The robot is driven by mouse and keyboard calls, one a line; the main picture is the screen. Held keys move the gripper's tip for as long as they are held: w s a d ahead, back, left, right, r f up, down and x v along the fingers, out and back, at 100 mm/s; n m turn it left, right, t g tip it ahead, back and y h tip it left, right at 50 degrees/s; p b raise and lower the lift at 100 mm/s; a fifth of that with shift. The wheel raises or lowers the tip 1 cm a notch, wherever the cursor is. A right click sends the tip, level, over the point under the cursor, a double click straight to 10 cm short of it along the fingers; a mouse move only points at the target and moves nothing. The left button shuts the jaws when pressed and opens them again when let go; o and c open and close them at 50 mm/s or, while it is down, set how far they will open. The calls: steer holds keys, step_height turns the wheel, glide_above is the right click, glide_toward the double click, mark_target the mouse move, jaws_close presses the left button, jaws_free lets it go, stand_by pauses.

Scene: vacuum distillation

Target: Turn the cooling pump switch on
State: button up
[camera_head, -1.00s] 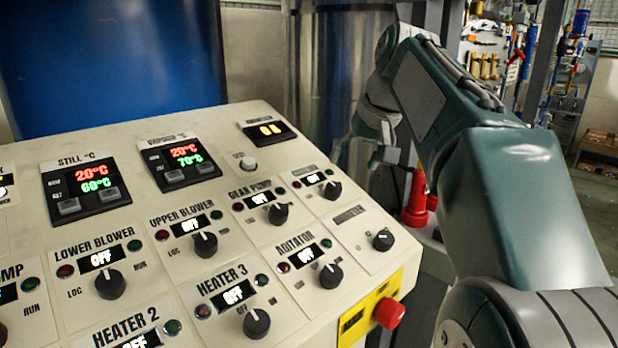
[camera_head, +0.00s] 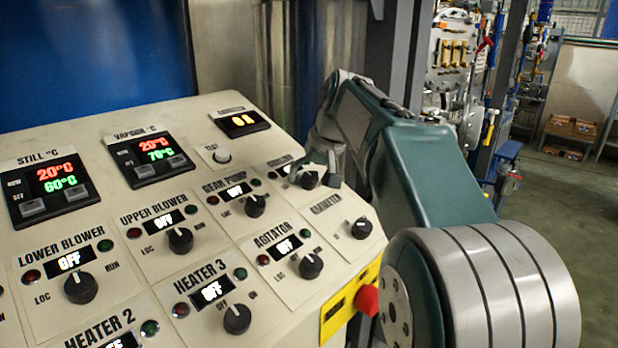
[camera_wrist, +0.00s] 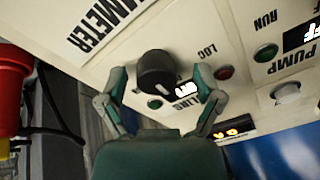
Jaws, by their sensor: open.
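The cooling pump switch is a black rotary knob (camera_head: 309,180) at the upper right of the cream control panel (camera_head: 340,260). Its label is mostly covered in the head view. In the wrist view the knob (camera_wrist: 156,72) stands between my open fingers, beside a label ending in "LING" and a partly hidden lit display (camera_wrist: 186,89). My gripper (camera_wrist: 161,76) is open, one finger on each side of the knob. I cannot tell whether either finger touches it. In the head view my gripper (camera_head: 328,168) reaches the knob from behind and the right.
The gear pump knob (camera_head: 254,205), agitator knob (camera_head: 311,265) and ammeter-like knob (camera_head: 361,228) are close by. A red button (camera_head: 367,299) sits on a yellow plate at the panel's front right corner. A red object (camera_wrist: 12,85) shows left in the wrist view.

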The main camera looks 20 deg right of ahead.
steer(key=shift+d+f, duration=0.1)
steer(key=shift+d, duration=0.15)
steer(key=c, duration=1.2)
steer(key=shift+o, duration=0.2)
steer(key=shift+a, duration=0.1)
steer(key=shift+m, duration=0.3)
steer(key=m, duration=0.5)
steer(key=shift+f+m, duration=0.15)
steer(key=shift+m, duration=0.15)
steer(key=m, duration=0.5)
steer(key=shift+m+h, duration=0.3)
steer(key=shift+h, duration=0.1)
